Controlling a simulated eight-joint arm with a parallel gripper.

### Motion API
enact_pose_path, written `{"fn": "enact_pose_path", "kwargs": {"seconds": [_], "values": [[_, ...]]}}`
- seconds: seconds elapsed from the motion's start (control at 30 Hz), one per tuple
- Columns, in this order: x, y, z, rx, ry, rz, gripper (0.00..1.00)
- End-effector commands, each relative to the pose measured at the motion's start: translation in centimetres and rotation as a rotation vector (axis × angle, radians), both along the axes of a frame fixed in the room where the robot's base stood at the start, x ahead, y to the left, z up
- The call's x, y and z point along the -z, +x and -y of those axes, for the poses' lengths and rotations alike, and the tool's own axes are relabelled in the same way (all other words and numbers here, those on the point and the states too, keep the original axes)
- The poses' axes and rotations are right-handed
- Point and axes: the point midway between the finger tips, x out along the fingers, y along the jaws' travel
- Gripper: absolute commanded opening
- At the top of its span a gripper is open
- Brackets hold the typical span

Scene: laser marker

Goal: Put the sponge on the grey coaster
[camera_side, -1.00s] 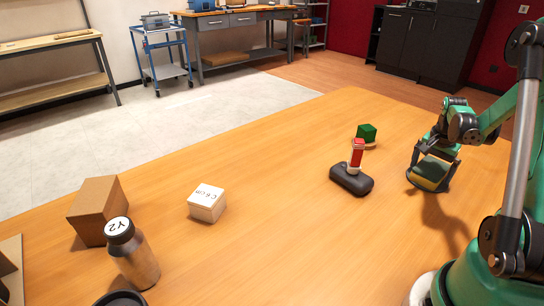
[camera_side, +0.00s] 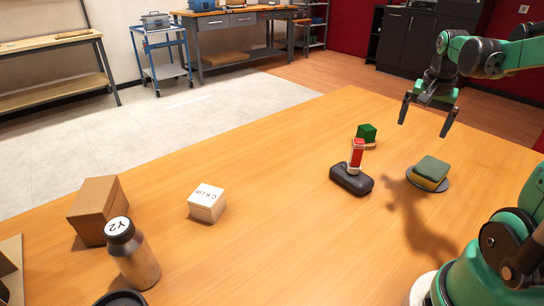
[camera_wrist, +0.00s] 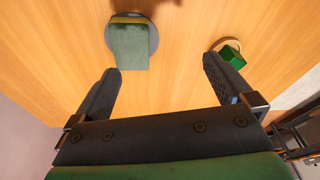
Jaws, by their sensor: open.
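The sponge (camera_side: 431,168), green on top and yellow below, rests on the round grey coaster (camera_side: 444,187) at the right of the table. In the wrist view the sponge (camera_wrist: 129,47) lies over the coaster (camera_wrist: 153,38) and sticks out past one edge of it. My gripper (camera_side: 424,130) is open and empty, raised above the sponge and apart from it. In the wrist view its two fingers (camera_wrist: 165,80) are spread wide with nothing between them.
A dark block (camera_side: 351,180) with a red and white piece on it stands left of the coaster. A green cube (camera_side: 367,133) sits behind it. The middle table is clear.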

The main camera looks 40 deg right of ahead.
Motion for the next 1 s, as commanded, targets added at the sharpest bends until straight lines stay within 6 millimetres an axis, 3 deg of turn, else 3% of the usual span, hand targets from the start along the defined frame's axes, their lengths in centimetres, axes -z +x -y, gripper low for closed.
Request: {"fn": "enact_pose_path", "kwargs": {"seconds": [0.03, 0.17, 0.3, 0.4, 0.5, 0.6, 1.0], "values": [[-0.4, 1.7, -3.1, -0.147, -0.029, 0.023, 1.00], [-0.8, 4.7, -11.3, -0.556, -0.121, 0.109, 1.00], [-0.5, 5.4, -19.1, -0.941, -0.208, 0.210, 1.00], [-0.1, 5.0, -22.8, -1.133, -0.254, 0.269, 1.00], [0.3, 4.6, -24.9, -1.247, -0.284, 0.309, 1.00], [0.4, 4.5, -25.7, -1.291, -0.295, 0.325, 1.00], [0.4, 4.5, -25.7, -1.293, -0.295, 0.326, 1.00]]}}
